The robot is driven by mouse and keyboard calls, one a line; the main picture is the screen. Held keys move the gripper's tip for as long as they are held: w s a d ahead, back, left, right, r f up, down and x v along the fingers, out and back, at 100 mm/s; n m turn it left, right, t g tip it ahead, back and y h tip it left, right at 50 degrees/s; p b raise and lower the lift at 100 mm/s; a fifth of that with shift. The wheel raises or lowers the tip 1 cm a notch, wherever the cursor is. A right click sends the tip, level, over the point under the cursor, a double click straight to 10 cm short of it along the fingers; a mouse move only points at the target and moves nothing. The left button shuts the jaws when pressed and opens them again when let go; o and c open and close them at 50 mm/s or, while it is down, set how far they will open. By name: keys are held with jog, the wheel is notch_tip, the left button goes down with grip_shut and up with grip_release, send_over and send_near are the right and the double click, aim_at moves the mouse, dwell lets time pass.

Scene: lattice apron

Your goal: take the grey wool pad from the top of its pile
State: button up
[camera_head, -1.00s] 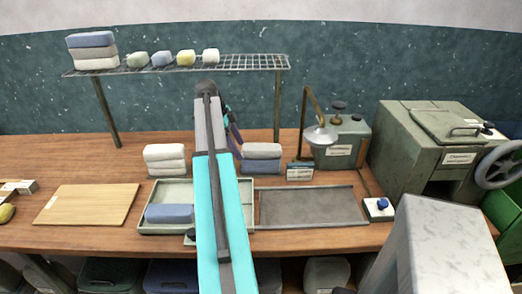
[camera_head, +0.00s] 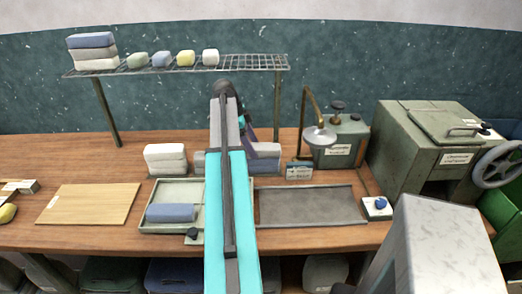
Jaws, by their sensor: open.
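A grey pad (camera_head: 265,150) lies on top of a blue pad (camera_head: 265,166) in a pile on the bench, just right of my arm. My arm hides the pile's left part. Left of my arm, part of another blue-grey stack (camera_head: 200,163) shows; the rest is hidden, so I cannot tell its layers. A pile of white pads (camera_head: 165,158) stands further left. My arm rises through the middle of the view and bends down behind its own links. My gripper is hidden behind the arm, and its place over the piles cannot be told.
A pale tray (camera_head: 150,228) holds a blue pad (camera_head: 171,212); an empty grey tray (camera_head: 310,206) lies to its right. A wire shelf (camera_head: 240,62) with pads and soaps stands behind. A lamp-like fixture (camera_head: 319,136) and green machine (camera_head: 425,150) stand right. A wooden board (camera_head: 88,204) lies left.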

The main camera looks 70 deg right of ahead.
aim_at(260, 146)
jog(key=shift+s+d+r+p, duration=0.1)
jog(key=shift+s+d+p, duration=0.1)
jog(key=shift+s, duration=0.45)
jog(key=shift+s+d+p, duration=0.1)
jog(key=shift+s+d, duration=0.1)
jog(key=shift+s, duration=0.4)
jog(key=shift+s+d+f, duration=0.1)
jog(key=shift+s+f, duration=0.05)
jog(key=shift+f, duration=0.5)
jog(key=shift+f, duration=0.25)
jog(key=c, duration=1.1)
